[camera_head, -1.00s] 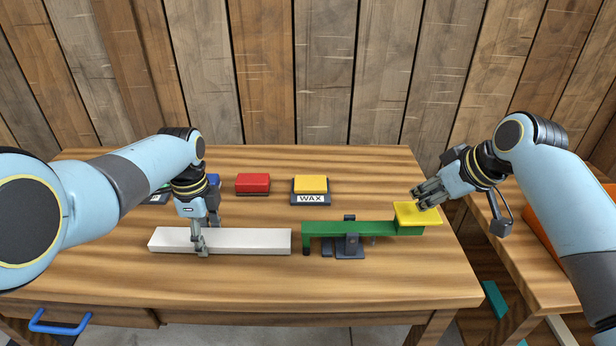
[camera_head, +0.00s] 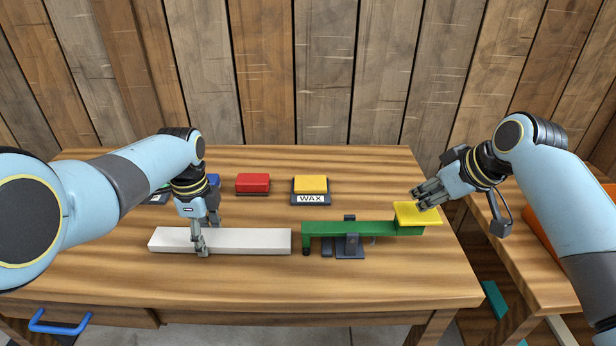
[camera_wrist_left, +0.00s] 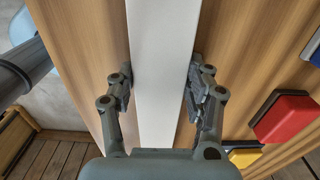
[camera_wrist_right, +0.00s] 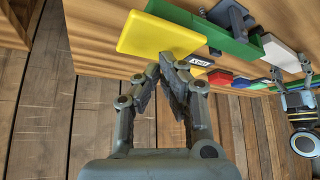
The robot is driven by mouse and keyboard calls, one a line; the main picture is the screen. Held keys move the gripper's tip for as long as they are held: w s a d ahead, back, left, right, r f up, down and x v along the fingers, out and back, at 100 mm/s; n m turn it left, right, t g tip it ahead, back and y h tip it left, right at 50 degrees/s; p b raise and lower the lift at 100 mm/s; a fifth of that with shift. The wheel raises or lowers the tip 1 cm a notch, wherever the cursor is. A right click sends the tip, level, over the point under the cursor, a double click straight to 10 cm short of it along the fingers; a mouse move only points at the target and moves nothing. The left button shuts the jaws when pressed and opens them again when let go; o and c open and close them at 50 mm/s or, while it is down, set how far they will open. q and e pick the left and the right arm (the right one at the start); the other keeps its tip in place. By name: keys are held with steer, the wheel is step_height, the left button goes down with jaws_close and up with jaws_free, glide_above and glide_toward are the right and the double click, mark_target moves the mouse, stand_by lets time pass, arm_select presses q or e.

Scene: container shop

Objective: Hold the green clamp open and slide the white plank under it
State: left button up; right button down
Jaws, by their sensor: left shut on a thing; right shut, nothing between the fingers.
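The white plank (camera_head: 255,241) lies flat on the table, its right end a small gap short of the green clamp (camera_head: 330,229). My left gripper (camera_head: 201,248) is shut across the plank near its middle; the left wrist view shows the plank (camera_wrist_left: 162,60) between the fingers (camera_wrist_left: 160,85). The clamp is a green lever on a dark pivot, with a yellow pad (camera_head: 417,214) at its right end. The lever's left end is low, close to the table.
Behind the plank stand a red block (camera_head: 253,183), a yellow block (camera_head: 311,184) on a base marked WAX, and a blue block partly hidden by my left arm. A wooden wall is behind. The table (camera_head: 330,285) is clear in front. A side table stands at right.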

mark_target(238, 238)
steer(key=shift+w, duration=0.1)
stand_by(0.5)
steer(key=shift+w+a, duration=0.15)
steer(key=shift+w, duration=0.4)
steer(key=shift+s+f, duration=0.15)
steer(key=shift+f, duration=2.75)
arm_select(q)
steer(key=shift+d, duration=3.25)
steer(key=shift+d+f, duration=0.1)
steer(key=shift+f, duration=0.1)
